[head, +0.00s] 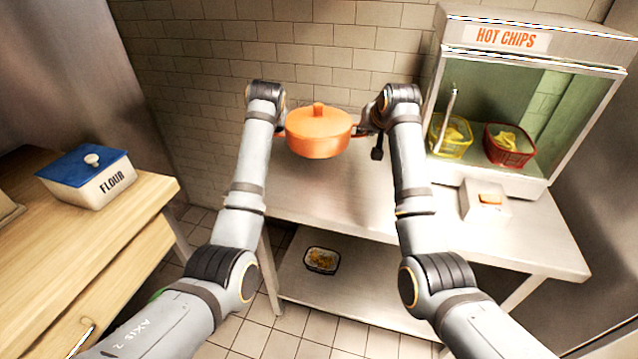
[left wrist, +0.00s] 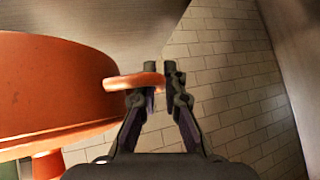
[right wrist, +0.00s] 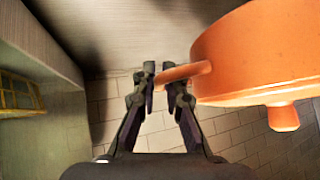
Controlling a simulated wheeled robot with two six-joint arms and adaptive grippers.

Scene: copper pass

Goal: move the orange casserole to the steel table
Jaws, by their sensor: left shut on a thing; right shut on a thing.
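The orange casserole (head: 318,136), with its lid and knob on, is level over the left part of the steel table (head: 320,195). I cannot tell whether its base touches the tabletop. My left gripper is shut on its left handle; the fingers (left wrist: 160,75) and the handle show in the left wrist view, but the arm mostly hides them in the head view. My right gripper (head: 370,125) is shut on the opposite handle, also seen in the right wrist view (right wrist: 160,75).
A hot chips cabinet (head: 525,60) with yellow (head: 452,140) and red (head: 510,145) baskets stands at the table's right. A small box (head: 485,203) sits before it. A flour box (head: 90,178) is on the wooden counter (head: 60,245). A dish (head: 322,260) is on the lower shelf.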

